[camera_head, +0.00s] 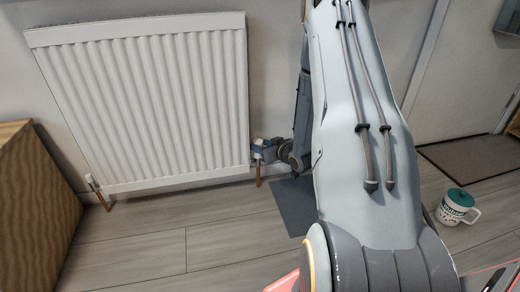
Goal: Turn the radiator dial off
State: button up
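The white radiator (150,100) hangs on the wall in the head view. The dial is not clearly distinguishable at its lower right corner, where a copper pipe (258,175) rises from the floor. My gripper (264,150) is at that corner, at the end of my arm, and covers most of the valve area. It appears blue-grey and very close to the valve. I cannot tell whether it touches the dial. Its fingers are too small and overlapped to show whether they are open or shut.
A wooden cabinet (38,195) stands at the left. A white and teal mug (456,207) is on the floor at the right. A brown doormat (472,157) lies before the door, and a dark mat (294,205) lies below my gripper. The floor before the radiator is clear.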

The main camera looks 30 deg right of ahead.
jog(key=shift+w+f, duration=0.1)
jog(key=shift+w, duration=0.3)
jog(key=c, duration=0.8)
jog(key=shift+o, duration=0.2)
jog(key=shift+d+p, duration=0.1)
jog(key=shift+p, duration=0.25)
